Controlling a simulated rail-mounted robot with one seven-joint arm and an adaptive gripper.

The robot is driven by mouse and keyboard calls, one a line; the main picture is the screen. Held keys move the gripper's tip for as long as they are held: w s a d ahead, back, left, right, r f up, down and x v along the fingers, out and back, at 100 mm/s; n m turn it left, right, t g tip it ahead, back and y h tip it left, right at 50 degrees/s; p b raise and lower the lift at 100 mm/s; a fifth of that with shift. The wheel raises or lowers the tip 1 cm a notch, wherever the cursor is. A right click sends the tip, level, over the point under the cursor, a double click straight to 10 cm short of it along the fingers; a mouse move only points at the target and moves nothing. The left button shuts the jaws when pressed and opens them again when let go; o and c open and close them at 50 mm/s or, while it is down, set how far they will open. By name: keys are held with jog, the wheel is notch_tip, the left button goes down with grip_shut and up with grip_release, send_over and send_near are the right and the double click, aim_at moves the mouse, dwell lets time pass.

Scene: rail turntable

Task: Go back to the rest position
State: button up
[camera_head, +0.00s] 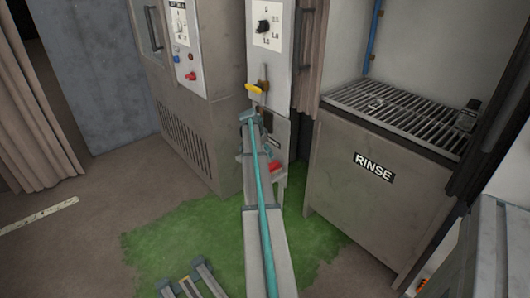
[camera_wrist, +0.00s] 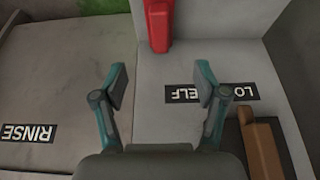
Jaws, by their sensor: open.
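My gripper (camera_wrist: 160,86) shows in the wrist view with its two teal-and-grey fingers spread apart and nothing between them. A pale grey surface lies behind the fingers. It bears a black label (camera_wrist: 240,92) partly hidden by the right finger, with "LO" and "ELF" readable. A red block (camera_wrist: 160,26) is beyond the fingertips at the top. In the head view my arm reaches from the bottom edge up toward the narrow grey panel with a dial (camera_head: 265,27). The fingers cannot be made out clearly there.
A yellow handle (camera_head: 255,88) sticks out of the panel. The RINSE cabinet (camera_head: 345,190) with a grated top (camera_head: 400,112) stands right of my arm. A vented cabinet (camera_head: 190,140) with knobs stands left. A brown block (camera_wrist: 262,150) is close to the right finger. Green floor (camera_head: 180,240) is open at left.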

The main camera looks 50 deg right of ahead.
jog(key=s+a+f+n+g+y, duration=0.15)
jog(key=s+a+f+n, duration=0.6)
jog(key=a, duration=0.95)
jog(key=s+a+f+n+g+y, duration=0.1)
jog(key=s+a+f+n+y, duration=0.2)
jog(key=a+f, duration=1.1)
jog(key=s+a+f+n+g+y, duration=0.1)
jog(key=s+a+f+n, duration=0.5)
jog(key=a, duration=1.4)
jog(key=s+a+f+n+g+h, duration=0.1)
jog(key=s+a+f+n+g, duration=0.1)
jog(key=s+a, duration=0.9)
jog(key=s+a+f+n+g, duration=0.25)
jog(key=s+a, duration=0.45)
jog(key=s, duration=0.7)
jog(key=w+r+t+p, duration=0.1)
jog(key=w+r+p, duration=0.1)
jog(key=r+p, duration=0.6)
jog(key=w+r+t+p, duration=0.1)
jog(key=r+p, duration=0.7)
jog(key=p, duration=0.3)
jog(key=shift+w+r, duration=0.35)
